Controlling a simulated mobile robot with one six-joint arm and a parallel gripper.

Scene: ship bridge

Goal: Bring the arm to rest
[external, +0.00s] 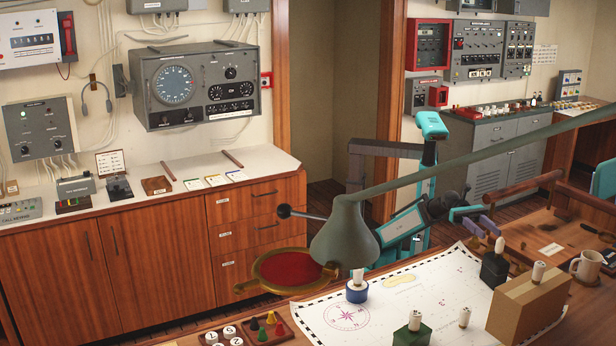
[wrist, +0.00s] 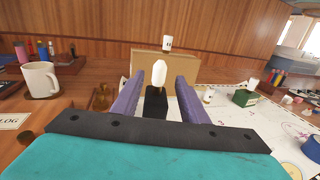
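My arm (external: 385,148) rises from behind the chart table and bends over toward it, grey and teal. My gripper (external: 481,226) has purple fingers and hangs at the table's far edge, near a dark block (external: 494,268) with a white piece (external: 500,245) on top. In the wrist view my gripper (wrist: 160,84) is open, fingers apart. The white piece (wrist: 159,73) and dark block (wrist: 156,103) appear between the fingers in the picture; neither finger is seen closed on them. The exact distance to them is unclear.
A cardboard box (external: 528,308) with a white piece on top stands beyond the block. A mug (external: 587,266) is at right. A blue stand (external: 357,291) and green block (external: 412,333) stand on the chart (external: 440,283). A lamp (external: 345,235) overhangs the table in front.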

